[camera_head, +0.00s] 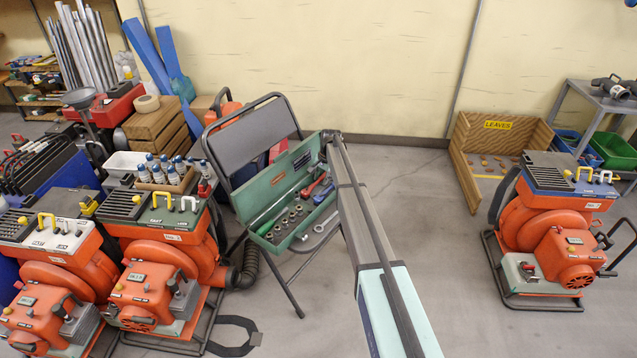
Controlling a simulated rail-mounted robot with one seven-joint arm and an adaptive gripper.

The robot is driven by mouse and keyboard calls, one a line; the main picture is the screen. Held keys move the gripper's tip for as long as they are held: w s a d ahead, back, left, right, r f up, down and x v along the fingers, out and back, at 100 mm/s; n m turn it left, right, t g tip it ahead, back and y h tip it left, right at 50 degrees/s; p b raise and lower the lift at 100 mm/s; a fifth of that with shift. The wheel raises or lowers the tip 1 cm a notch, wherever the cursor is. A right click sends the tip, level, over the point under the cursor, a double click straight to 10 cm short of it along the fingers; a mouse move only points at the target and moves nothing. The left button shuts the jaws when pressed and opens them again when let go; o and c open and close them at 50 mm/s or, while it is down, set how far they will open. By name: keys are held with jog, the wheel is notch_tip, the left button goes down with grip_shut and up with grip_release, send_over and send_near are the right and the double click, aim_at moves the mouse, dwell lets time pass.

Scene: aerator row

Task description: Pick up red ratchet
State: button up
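A red ratchet (313,186) lies in an open green toolbox (262,228). Only its red handle shows clearly; its far end lies close to my arm's edge in the picture. The toolbox rests on the seat of a dark folding chair (252,135). My arm reaches up from the bottom of the picture, past the right side of the toolbox, and covers part of that side. I cannot make out my gripper or its fingers at the arm's far end. No contact between my arm and the ratchet shows.
Several sockets (287,222) and a silver wrench (319,228) lie in the toolbox. Another machine (556,235) and a wooden bin (462,160) are at right.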

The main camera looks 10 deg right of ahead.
grip_shut()
jog(key=shift+r, duration=0.1)
notch_tip(320, 180, up, 19)
jog(key=p, duration=0.1)
notch_tip(320, 180, up, 4)
jog(key=p, duration=0.3)
send_over(321, 177)
dwell(0.4)
jog(key=shift+s, duration=0.1)
